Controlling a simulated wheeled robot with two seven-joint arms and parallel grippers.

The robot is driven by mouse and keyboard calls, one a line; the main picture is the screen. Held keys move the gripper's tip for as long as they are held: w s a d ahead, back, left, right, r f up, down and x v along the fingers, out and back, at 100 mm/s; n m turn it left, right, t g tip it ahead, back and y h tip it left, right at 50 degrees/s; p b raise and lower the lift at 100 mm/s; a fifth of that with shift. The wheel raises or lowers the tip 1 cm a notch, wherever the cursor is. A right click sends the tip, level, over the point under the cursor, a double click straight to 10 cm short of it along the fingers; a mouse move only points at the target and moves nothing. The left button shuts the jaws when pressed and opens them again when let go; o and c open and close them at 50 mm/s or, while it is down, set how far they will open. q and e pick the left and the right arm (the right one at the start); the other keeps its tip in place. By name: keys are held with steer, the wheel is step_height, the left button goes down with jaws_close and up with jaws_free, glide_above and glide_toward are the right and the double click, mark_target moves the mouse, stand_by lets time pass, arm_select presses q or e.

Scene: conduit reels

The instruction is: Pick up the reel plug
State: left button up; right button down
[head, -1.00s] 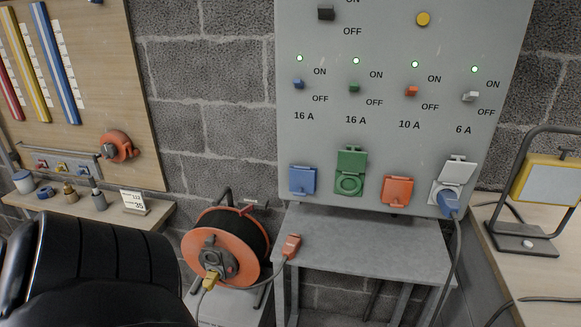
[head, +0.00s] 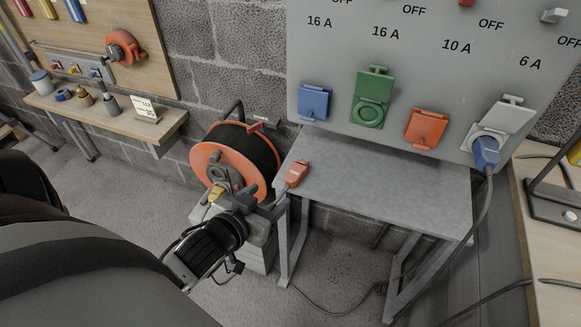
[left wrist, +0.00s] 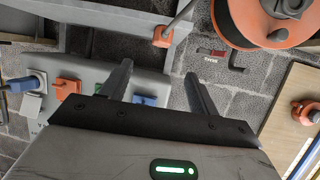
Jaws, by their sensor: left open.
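The orange reel plug (head: 297,173) lies on the left end of the grey table (head: 390,185), by the reel. It also shows in the left wrist view (left wrist: 163,37), beyond the fingers and apart from them. The cable reel (head: 235,160) has orange flanges and a dark wound core, with a yellow plug (head: 216,194) in its face. My left gripper (head: 274,203) is in front of the reel, below and left of the reel plug. Its two fingers (left wrist: 158,69) are spread with nothing between them. My right gripper is not in view.
A grey panel (head: 400,75) with blue, green, orange and white sockets stands above the table. A blue plug (head: 486,152) sits in the white socket, its cable hanging down. A shelf (head: 95,115) with small parts is at left. The tabletop is otherwise clear.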

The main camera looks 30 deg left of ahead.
mark_target(291, 177)
arm_select(q)
steer(key=b+x, duration=0.1)
steer(key=x, duration=0.8)
steer(key=shift+w+f, duration=0.2)
steer(key=shift+w, duration=0.05)
steer(key=x, duration=0.5)
steer(key=shift+a+f+b, duration=0.15)
steer(key=shift+a+b, duration=0.05)
steer(key=shift+b, duration=0.15)
steer(key=c, duration=1)
